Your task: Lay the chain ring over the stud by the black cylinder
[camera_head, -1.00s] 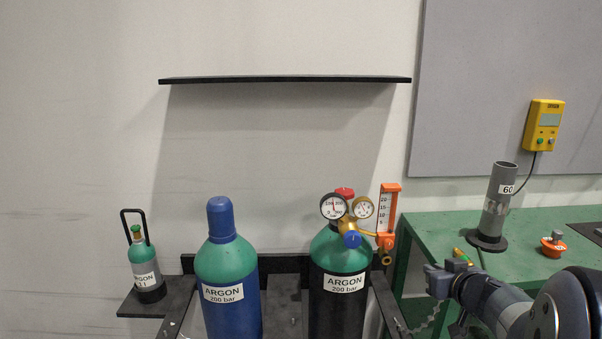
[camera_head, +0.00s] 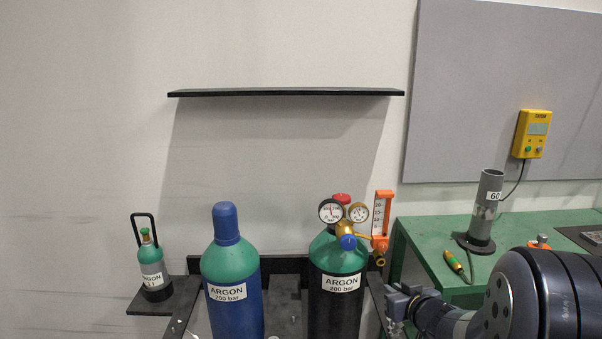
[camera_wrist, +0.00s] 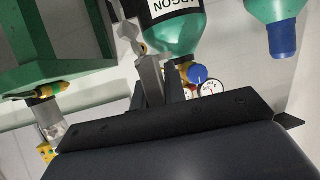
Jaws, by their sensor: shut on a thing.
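The black cylinder (camera_head: 335,308) has a green shoulder, an ARGON label and a gauge regulator on top. My gripper (camera_head: 394,296) is low and just right of it, apart from it in the picture. In the wrist view, the grey jaws (camera_wrist: 150,72) are shut close to the cylinder's green shoulder (camera_wrist: 182,38). Pale metal chain links (camera_wrist: 128,36) show beside the jaws. The chain ring is at the jaws and mostly hidden by them. I cannot make out the stud in either current view.
A blue cylinder (camera_head: 235,300) stands to the left, with a small green bottle (camera_head: 152,268) on a side ledge. The regulator (camera_head: 347,228) and orange flowmeter (camera_head: 383,215) stick out above my gripper. The green bench (camera_head: 430,235) is at the right.

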